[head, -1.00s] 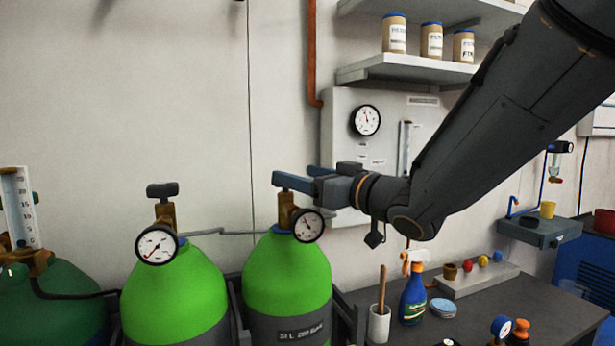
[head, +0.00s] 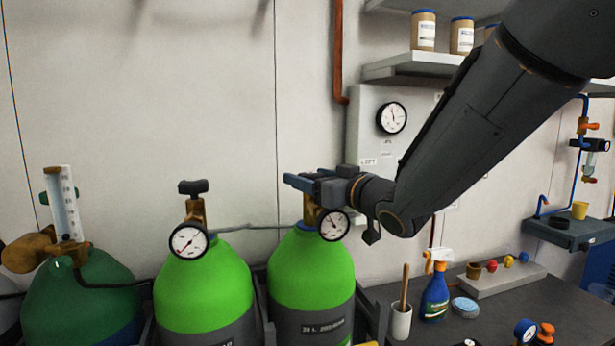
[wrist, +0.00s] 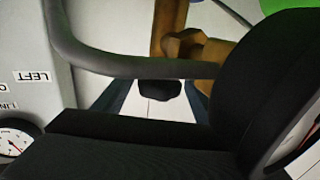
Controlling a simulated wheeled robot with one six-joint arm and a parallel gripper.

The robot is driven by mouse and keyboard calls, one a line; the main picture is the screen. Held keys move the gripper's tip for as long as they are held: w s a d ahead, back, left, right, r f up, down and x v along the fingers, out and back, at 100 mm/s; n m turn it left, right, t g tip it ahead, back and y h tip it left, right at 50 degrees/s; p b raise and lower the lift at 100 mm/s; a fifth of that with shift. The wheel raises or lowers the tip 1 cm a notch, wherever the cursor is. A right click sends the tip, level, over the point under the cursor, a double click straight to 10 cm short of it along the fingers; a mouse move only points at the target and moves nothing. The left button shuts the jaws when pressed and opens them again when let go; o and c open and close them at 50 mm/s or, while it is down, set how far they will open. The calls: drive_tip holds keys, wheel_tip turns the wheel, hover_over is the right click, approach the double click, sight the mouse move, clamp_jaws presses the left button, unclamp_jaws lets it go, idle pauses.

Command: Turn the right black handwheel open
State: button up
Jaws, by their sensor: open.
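Two bright green cylinders stand side by side in the head view, the left one (head: 205,285) and the right one (head: 312,270). The left cylinder carries a black handwheel (head: 193,187) on its brass valve. The right cylinder has a brass valve (head: 310,210) and a round gauge (head: 333,225). My gripper (head: 303,180) is at the top of that valve, level and reaching in from the right, jaws open. It hides the right handwheel in the head view. In the wrist view the black handwheel (wrist: 158,90) shows between the two open fingers; contact cannot be told.
A grey hose (wrist: 130,62) crosses the wrist view close to the valve. A dark green cylinder (head: 85,300) stands at left. A wall panel with a gauge (head: 391,118) is behind my arm. A spray bottle (head: 435,285) and a cup (head: 401,322) stand on the bench at right.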

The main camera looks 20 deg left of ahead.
drive_tip(key=shift+c, duration=0.2)
drive_tip(key=c, duration=1)
drive_tip(key=shift+a, duration=0.2)
drive_tip(key=shift+d+g, duration=0.15)
drive_tip(key=shift+g, duration=0.15)
drive_tip(key=shift+n+y, duration=0.3)
drive_tip(key=shift+f+g, duration=0.1)
drive_tip(key=shift+g, duration=0.2)
